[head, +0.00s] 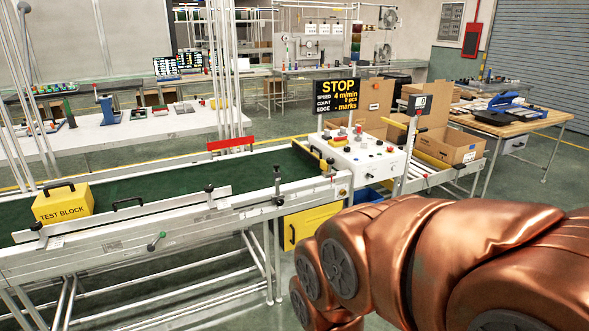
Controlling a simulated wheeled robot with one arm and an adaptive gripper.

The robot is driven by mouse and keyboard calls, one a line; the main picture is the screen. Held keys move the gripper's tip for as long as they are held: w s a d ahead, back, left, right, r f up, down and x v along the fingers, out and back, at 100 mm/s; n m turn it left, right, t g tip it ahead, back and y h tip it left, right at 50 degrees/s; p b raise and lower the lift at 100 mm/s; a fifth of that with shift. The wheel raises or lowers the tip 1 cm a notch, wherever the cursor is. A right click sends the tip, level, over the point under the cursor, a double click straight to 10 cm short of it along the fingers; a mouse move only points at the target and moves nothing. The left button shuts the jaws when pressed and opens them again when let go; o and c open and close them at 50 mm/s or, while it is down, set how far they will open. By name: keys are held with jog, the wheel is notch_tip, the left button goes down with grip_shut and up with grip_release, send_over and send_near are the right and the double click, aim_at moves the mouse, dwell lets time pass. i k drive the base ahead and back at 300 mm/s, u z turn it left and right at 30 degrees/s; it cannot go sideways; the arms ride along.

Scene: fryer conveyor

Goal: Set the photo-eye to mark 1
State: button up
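The conveyor's green belt (150,188) runs across the left and middle, with a white front rail (150,240). A slim upright post with dark clamps (278,187) stands at the front rail near the belt's right end; it may be the photo-eye, but I cannot tell for sure. No numbered marks are readable at this size. The black display (338,96) reads STOP, speed 4 m/min, count 0 pcs, and a dash for edge marks. My copper arm fills the lower right. My gripper is out of view.
A yellow TEST BLOCK (63,205) sits on the belt at left. The white control box (360,158) with buttons stands at the belt's right end. Cardboard boxes (448,147) and a wooden table (535,122) are behind at right.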

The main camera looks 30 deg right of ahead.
aim_at(276, 174)
jog(key=z, duration=0.5)
jog(key=i, duration=0.5)
jog(key=k, duration=0.65)
jog(key=u, duration=0.3)
jog(key=i, duration=1.1)
jog(key=u, duration=0.35)
